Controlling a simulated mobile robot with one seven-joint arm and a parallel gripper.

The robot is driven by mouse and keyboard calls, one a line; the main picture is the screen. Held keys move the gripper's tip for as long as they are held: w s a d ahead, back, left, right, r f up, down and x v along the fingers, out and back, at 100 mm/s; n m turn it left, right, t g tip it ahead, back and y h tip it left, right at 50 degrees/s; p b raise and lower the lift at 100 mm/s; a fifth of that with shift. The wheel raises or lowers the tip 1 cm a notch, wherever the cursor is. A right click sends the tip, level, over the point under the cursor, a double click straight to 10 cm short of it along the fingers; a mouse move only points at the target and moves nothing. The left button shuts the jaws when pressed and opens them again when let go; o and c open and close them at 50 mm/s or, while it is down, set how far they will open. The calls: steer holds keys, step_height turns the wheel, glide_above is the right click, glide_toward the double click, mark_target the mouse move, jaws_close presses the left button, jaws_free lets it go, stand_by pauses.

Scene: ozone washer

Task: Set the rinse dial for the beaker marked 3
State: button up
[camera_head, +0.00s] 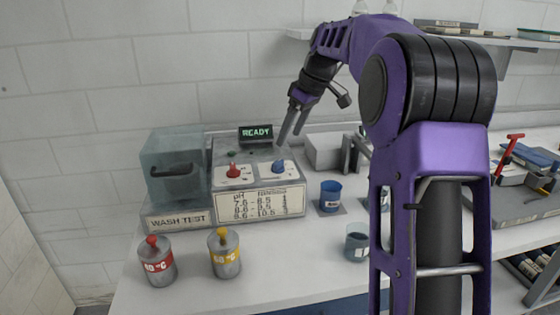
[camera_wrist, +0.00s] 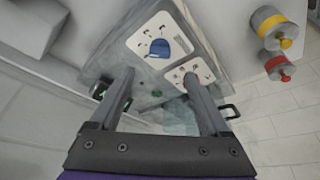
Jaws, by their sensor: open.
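In the wrist view, the blue dial (camera_wrist: 159,48) lies beyond my fingertips (camera_wrist: 159,78).
A red-labelled canister (camera_head: 156,262) and a yellow-labelled canister (camera_head: 225,256) stand at the front left. A clear-walled chamber (camera_head: 172,165) rises left of the dials. A grey box (camera_head: 322,151) is behind right. My arm hides part of the bench.

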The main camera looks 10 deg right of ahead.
mark_target(278, 161)
steer(key=b+x, duration=0.1)
steer(key=x, duration=0.8)
steer(key=shift+w, duration=0.1)
jaws_close()
